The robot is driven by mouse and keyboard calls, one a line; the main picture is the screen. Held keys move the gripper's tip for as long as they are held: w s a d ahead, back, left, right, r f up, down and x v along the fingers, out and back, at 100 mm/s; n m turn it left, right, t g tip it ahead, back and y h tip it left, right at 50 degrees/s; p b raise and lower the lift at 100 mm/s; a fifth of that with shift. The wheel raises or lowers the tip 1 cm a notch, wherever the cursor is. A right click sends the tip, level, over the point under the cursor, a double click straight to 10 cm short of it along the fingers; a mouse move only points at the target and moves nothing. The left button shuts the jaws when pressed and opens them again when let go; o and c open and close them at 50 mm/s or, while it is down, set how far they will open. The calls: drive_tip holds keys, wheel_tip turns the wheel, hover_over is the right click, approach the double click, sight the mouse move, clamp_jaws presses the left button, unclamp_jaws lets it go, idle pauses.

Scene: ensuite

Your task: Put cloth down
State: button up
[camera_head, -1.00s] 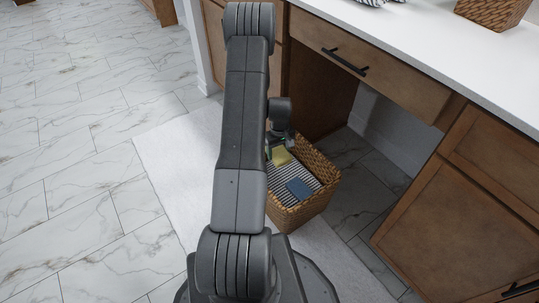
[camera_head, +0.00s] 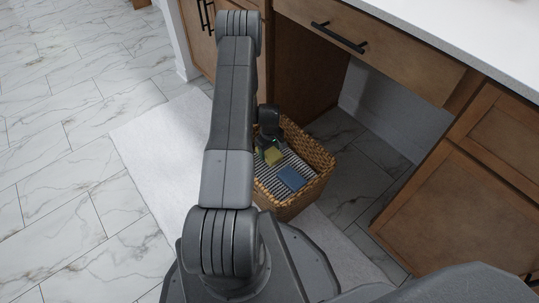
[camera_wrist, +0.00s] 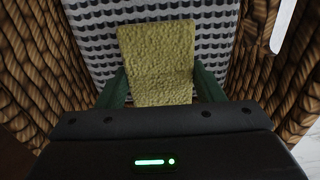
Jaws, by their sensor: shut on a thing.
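A yellow-green cloth (camera_wrist: 158,62) is between the two green fingers of my gripper (camera_wrist: 161,88) in the wrist view. My gripper is shut on it. The cloth (camera_head: 273,156) also shows in the head view, inside a woven basket (camera_head: 318,157), over a black-and-white striped cloth (camera_head: 272,184). The striped cloth (camera_wrist: 88,40) fills the middle of the wrist view behind the held cloth. I cannot tell whether the held cloth touches it. My gripper (camera_head: 270,146) points down into the basket, partly hidden by my arm.
The basket stands on a white mat (camera_head: 150,140) in front of the wooden vanity (camera_head: 450,190). Its drawer (camera_head: 365,45) and white counter (camera_head: 450,40) overhang behind. Marble floor (camera_head: 60,200) at left is clear.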

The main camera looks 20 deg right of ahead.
sight(270, 152)
drive_tip(key=shift+f, duration=1.05)
drive_tip(key=shift+f+b, duration=0.25)
drive_tip(key=shift+b, duration=0.2)
drive_tip(key=o, duration=0.9)
drive_tip(key=shift+r, duration=0.15)
wheel_tip(270, 152, up, 12)
drive_tip(key=p, duration=0.4)
drive_tip(key=shift+r, duration=0.15)
